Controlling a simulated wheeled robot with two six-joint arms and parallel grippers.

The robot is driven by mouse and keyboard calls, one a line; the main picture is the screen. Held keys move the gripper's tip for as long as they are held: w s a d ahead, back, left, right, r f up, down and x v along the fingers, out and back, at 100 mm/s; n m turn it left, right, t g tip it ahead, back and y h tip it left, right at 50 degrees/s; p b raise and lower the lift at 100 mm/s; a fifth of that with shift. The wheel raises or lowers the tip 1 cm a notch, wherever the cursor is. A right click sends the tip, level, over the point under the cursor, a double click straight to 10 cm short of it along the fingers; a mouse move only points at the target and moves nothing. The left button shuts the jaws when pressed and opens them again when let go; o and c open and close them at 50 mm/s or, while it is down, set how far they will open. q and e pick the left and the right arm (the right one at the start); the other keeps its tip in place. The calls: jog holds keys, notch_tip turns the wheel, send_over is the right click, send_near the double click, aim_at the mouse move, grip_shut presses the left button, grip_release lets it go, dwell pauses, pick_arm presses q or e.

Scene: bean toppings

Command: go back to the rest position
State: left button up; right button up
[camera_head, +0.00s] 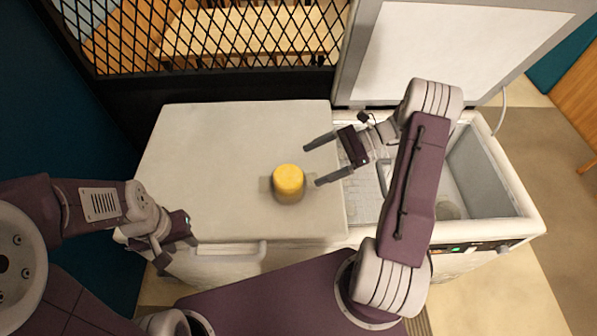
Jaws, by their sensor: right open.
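My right gripper (319,162) is open and empty above the right part of the white lid (225,135). Its two fingers point left, and they are apart from each other. A yellow cylinder-shaped thing (288,179) stands on the lid just left of the lower fingertip. It looks clear of the fingers, but I cannot tell the exact gap. My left gripper (176,240) hangs at the lid's front left corner. Its fingers are hard to make out, so its opening is unclear.
The open chest bin (478,165) lies to the right under my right arm, with its raised lid (450,50) behind. A black mesh fence (215,35) stands at the back. A wall (60,120) is at the left. Most of the white lid's top is clear.

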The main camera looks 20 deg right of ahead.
jog(key=shift+v, duration=1.1)
jog(key=shift+w, duration=0.1)
